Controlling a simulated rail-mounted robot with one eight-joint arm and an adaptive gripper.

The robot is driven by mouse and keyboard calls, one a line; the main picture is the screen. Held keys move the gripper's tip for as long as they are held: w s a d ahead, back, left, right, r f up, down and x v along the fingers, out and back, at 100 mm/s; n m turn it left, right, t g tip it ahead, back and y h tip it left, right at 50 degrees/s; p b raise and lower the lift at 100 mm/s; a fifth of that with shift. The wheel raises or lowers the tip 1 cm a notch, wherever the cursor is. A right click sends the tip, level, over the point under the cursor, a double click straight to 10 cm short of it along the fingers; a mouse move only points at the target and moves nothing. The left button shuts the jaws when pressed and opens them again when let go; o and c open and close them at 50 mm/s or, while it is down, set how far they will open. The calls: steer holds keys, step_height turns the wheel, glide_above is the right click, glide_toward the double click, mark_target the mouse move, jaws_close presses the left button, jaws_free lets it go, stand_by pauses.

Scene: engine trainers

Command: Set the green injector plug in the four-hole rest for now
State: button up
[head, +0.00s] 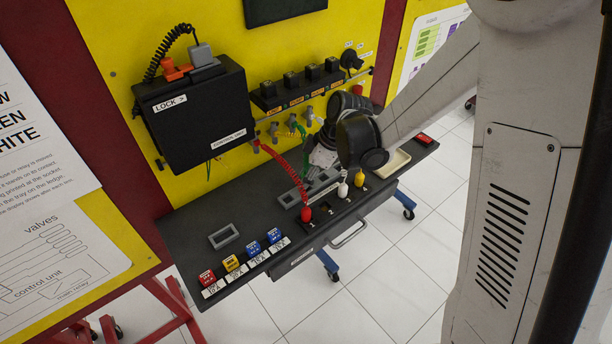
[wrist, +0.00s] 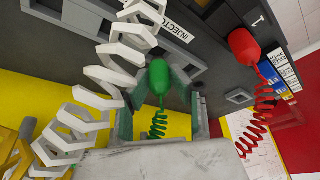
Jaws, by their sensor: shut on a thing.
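The green injector plug (wrist: 157,80) is between the two fingers of my gripper (wrist: 160,120) in the wrist view, its green coiled cable trailing below it in the picture. My gripper is shut on it. In the head view my gripper (head: 323,157) is over the back of the ledge, and the plug itself is hidden. The four-hole rest (head: 326,218) is along the ledge's front edge. A red plug (head: 306,214), a white plug (head: 343,190) and a yellow plug (head: 360,179) stand along it. A gap shows between red and white. The red plug also shows in the wrist view (wrist: 240,45).
The dark ledge (head: 185,235) carries a grey frame (head: 224,236), coloured blocks (head: 232,264) and a cream tray (head: 392,164). A black lock box (head: 195,115) hangs on the yellow panel. A red coiled cable (head: 285,165) and a white coil (wrist: 110,80) run close to my gripper.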

steer(key=shift+f+b, duration=0.8)
steer(key=shift+f, duration=0.05)
stand_by(0.4)
steer(key=o, duration=0.7)
steer(key=shift+r, duration=0.15)
steer(key=shift+p+v, duration=1.45)
steer(key=shift+v, duration=1.2)
steer(key=shift+a, duration=0.15)
steer(key=shift+r, duration=0.1)
steer(key=shift+r+p, duration=0.7)
steer(key=shift+r, duration=0.55)
steer(key=o, duration=0.6)
steer(key=shift+c, duration=0.2)
